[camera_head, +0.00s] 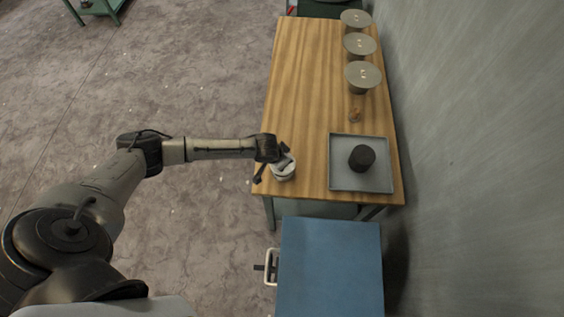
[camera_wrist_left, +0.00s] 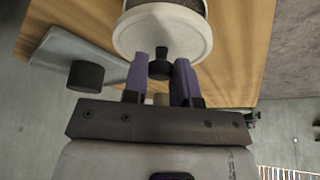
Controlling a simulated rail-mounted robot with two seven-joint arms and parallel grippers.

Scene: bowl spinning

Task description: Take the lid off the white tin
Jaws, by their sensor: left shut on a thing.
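The white tin (camera_head: 284,174) stands near the left edge of the wooden table in the head view, partly covered by my left gripper (camera_head: 281,158). In the left wrist view the white lid (camera_wrist_left: 163,30) shows as a round disc with a black knob (camera_wrist_left: 160,68). My left gripper (camera_wrist_left: 162,85) has its purple fingers closed around that knob. I cannot tell whether the lid rests fully on the tin or is slightly raised. My right gripper is in neither view.
A grey tray (camera_head: 341,180) with a dark round lump (camera_head: 362,157) lies right of the tin. Several round-topped grey containers (camera_head: 363,76) stand along the table's far right side. A small brown object (camera_head: 355,115) lies between. A blue surface (camera_head: 331,265) stands in front.

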